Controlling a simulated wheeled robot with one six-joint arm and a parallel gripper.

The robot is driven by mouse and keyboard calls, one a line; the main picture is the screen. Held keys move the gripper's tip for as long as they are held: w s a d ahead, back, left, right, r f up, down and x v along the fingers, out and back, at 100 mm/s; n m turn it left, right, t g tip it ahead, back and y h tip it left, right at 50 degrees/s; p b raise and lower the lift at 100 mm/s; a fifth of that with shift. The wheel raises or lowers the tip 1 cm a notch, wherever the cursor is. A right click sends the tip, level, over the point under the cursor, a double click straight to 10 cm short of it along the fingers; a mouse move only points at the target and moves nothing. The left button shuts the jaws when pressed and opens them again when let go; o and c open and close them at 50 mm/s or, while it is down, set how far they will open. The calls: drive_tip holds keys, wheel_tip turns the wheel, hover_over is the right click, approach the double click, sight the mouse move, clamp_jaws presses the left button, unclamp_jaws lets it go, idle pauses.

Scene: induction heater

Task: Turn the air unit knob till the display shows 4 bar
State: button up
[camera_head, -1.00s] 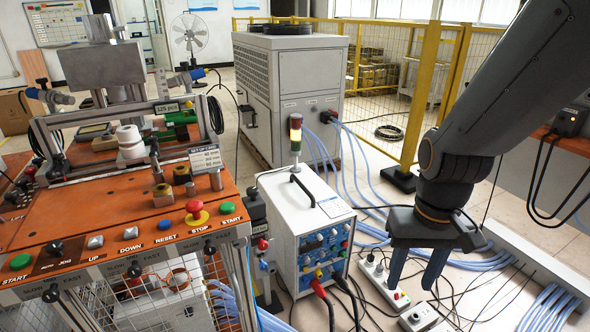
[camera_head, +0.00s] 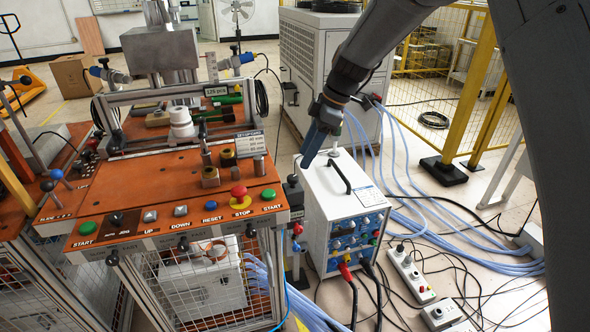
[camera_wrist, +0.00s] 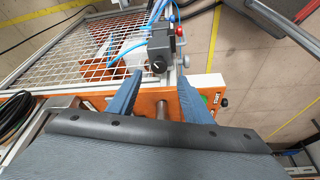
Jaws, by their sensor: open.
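The air unit (camera_head: 293,192) is a dark block at the right end of the orange bench, beside the white heater box. In the wrist view the black unit (camera_wrist: 161,43) stands ahead of my fingers, with a small round dark face with a pale mark (camera_wrist: 158,67) and blue hoses beside it. I cannot tell which part is the knob, and no display value is readable. My gripper (camera_head: 306,163) hangs above and just right of the unit, fingers pointing down. In the wrist view my gripper (camera_wrist: 160,92) is open, with two blue fingers apart and nothing between them.
The orange bench (camera_head: 150,197) carries buttons, including a red stop button (camera_head: 238,191), and metal fittings. The white heater box (camera_head: 342,205), with a black handle, stands right of the unit. Pale blue hoses (camera_head: 425,235) and power strips (camera_head: 412,275) lie on the floor.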

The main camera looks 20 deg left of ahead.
sight(293, 177)
drive_tip(key=shift+a+p+x, duration=0.2)
drive_tip(key=shift+p+x, duration=0.8)
drive_tip(key=shift+x, duration=2.9)
drive_tip(key=c, duration=1)
drive_tip(key=shift+c, duration=0.2)
